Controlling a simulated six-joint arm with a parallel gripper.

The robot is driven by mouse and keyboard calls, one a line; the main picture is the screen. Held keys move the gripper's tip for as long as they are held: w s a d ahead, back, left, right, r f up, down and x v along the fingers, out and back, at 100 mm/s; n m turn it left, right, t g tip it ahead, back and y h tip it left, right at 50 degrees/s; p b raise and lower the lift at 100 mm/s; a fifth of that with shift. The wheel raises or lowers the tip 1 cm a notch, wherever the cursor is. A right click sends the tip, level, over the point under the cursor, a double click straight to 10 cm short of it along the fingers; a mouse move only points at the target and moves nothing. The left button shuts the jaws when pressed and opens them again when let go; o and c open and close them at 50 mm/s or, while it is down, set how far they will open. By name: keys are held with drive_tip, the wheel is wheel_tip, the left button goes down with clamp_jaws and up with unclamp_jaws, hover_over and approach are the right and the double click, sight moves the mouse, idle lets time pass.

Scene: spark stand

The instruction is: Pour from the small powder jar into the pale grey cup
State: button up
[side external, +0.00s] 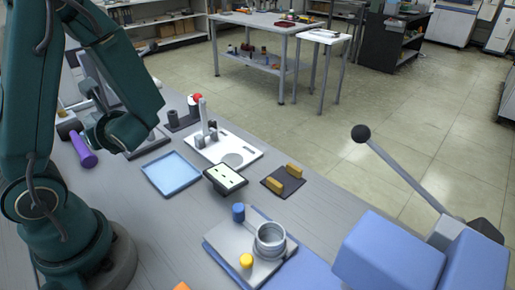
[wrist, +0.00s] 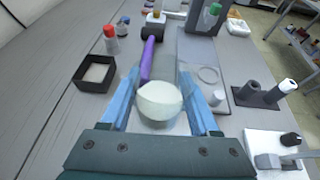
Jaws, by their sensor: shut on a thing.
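My gripper (wrist: 160,82) shows in the wrist view with its two blue fingers on either side of a pale cream, rounded jar (wrist: 159,101). I take this for the small powder jar, held between the fingers. Its tilt and contents are not clear. In the side external view my arm hides the fingers and jar, above the left part of the bench. A pale grey cup (side external: 270,241) stands on a light plate at the front right of the bench in that view, well away from my gripper. I cannot make out what is inside it.
Beside the cup are a blue knob (side external: 238,212) and a yellow knob (side external: 246,261). A light blue tray (side external: 171,173), a white board (side external: 245,145) with an upright post, and a black-edged socket block (side external: 225,179) lie between. A purple cylinder (wrist: 148,60) lies beyond the jar.

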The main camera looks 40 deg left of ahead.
idle(0.4)
